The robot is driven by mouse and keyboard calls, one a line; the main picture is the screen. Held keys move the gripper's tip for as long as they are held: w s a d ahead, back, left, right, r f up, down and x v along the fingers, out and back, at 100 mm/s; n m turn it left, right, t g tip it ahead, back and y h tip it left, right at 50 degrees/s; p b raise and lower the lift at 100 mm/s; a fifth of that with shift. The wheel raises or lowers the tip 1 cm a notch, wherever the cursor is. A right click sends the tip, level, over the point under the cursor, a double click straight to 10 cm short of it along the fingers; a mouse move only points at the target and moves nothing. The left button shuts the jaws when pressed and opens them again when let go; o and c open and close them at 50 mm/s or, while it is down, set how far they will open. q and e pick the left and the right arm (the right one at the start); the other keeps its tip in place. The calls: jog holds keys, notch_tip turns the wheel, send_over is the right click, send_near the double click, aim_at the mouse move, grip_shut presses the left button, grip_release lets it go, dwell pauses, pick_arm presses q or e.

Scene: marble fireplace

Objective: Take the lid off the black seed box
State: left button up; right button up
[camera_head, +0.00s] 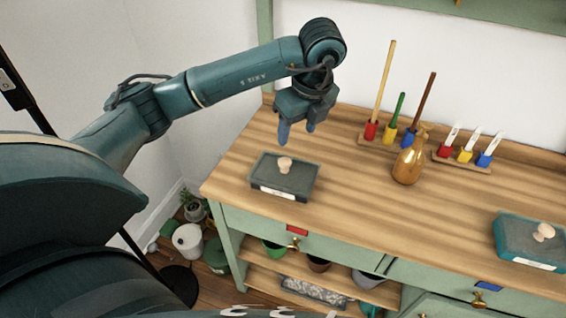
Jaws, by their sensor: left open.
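The black seed box (283,187) sits on the left part of the wooden bench top. It has a dark lid with a pale round knob (285,164) in the middle and a white label on its front side. The lid rests on the box. My left gripper (297,131) is open and empty, pointing down above and just behind the box, apart from the knob. My right gripper is not in view.
A teal box (531,241) with a similar knob stands at the right. A brown bottle (408,163) stands mid-bench. Behind are a rack of tools (390,138) and a rack of labels (463,158). Bench top (340,210) is clear right of the black box.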

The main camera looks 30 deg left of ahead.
pick_arm(q)
send_over(285, 161)
jog(key=d, duration=0.2)
jog(key=f, duration=0.4)
jog(key=s+f, duration=0.1)
jog(key=f, duration=0.2)
jog(key=shift+a+f, duration=0.1)
jog(key=shift+a, duration=0.05)
jog(key=shift+w+x, duration=0.2)
jog(key=shift+x, duration=2.5)
jog(key=shift+a, duration=0.15)
jog(key=shift+c, duration=0.3)
jog(key=c, duration=1)
